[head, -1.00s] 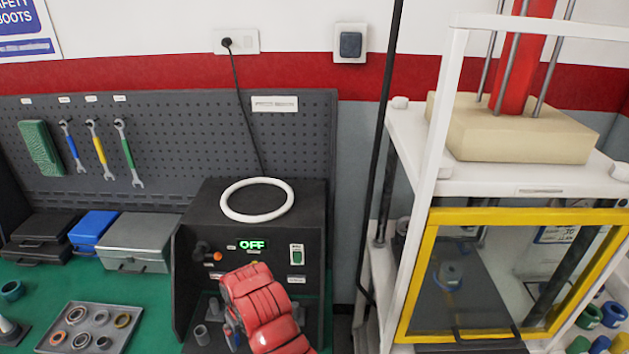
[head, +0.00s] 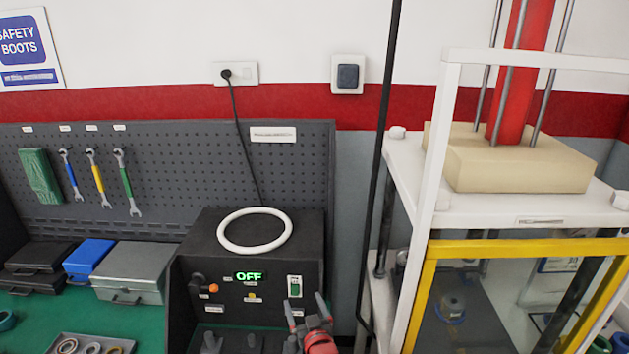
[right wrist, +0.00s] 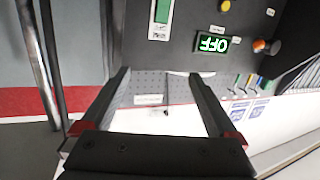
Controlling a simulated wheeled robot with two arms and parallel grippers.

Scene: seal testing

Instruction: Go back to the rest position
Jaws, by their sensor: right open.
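My right gripper (head: 307,310) is at the bottom middle of the head view, in front of the black test machine (head: 189,262). Its two fingers are spread apart and nothing is between them. In the right wrist view my right gripper (right wrist: 170,85) also shows open and empty, with the machine's green OFF display (right wrist: 212,42) beyond it, upside down. In the head view the OFF display (head: 250,276) is lit on the machine's front. A white ring (head: 255,247) lies on top of the machine. My left gripper is not in view.
A white press frame with a yellow-edged door (head: 424,290) stands at the right. A tray of rings (head: 125,338) lies on the green bench (head: 30,310), below grey (head: 132,268) and blue (head: 90,255) cases. Tools hang on the pegboard (head: 200,160). A dark pole (head: 378,170) stands right of the machine.

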